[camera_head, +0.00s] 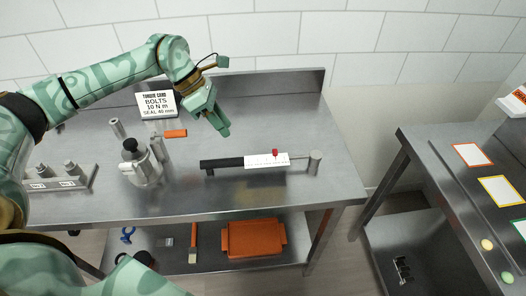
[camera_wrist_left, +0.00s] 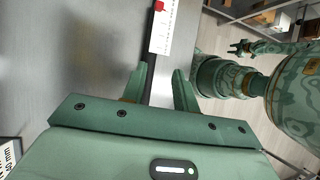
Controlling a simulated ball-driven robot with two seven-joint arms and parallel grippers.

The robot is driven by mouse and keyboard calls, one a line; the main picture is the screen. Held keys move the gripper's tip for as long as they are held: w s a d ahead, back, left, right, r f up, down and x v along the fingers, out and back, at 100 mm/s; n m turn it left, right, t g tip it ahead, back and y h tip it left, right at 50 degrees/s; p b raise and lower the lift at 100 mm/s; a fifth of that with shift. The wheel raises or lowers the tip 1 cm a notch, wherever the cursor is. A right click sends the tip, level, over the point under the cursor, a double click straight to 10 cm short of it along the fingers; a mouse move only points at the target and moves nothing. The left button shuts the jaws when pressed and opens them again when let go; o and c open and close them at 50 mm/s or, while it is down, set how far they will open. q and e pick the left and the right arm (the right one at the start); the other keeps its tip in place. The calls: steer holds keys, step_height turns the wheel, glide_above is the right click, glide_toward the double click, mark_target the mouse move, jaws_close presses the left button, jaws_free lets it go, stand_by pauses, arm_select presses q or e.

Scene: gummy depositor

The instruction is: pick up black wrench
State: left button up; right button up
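The black wrench is a long torque wrench with a black handle (camera_head: 222,163), a white scale (camera_head: 266,160), a red knob and a metal head at its right end. It lies flat on the steel table. My left gripper (camera_head: 221,130) is open and empty, pointing down near the handle in the head view. In the left wrist view the open fingers (camera_wrist_left: 158,72) stand on either side of the dark handle, and the white scale (camera_wrist_left: 161,33) lies ahead. The height gap to the handle is unclear. My right gripper is outside the head view; a small dark claw in the wrist view may be it.
A torque card (camera_head: 157,104) and an orange piece (camera_head: 175,133) are behind and left. A metal pot-like device (camera_head: 143,168) and a socket block (camera_head: 62,180) stand at left. An orange tray (camera_head: 253,240) sits on the lower shelf. The table front right of the wrench is clear.

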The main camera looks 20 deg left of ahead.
arm_select(q)
steer(key=a+y, duration=0.1)
steer(key=a, duration=0.2)
steer(key=b, duration=0.1)
glide_toward(239, 162)
steer(key=f, duration=0.1)
steer(key=w+f, duration=0.1)
steer(key=f, duration=0.1)
steer(key=d+f, duration=0.1)
steer(key=f, duration=0.1)
steer(key=shift+w+d, duration=0.1)
steer(key=shift+w, duration=0.1)
steer(key=x, duration=0.5)
steer(key=shift+s+d+f+b, duration=0.1)
steer(key=shift+d+f+b, duration=0.2)
steer(key=shift+f+b, duration=0.05)
steer(key=shift+r, duration=0.1)
jaws_close()
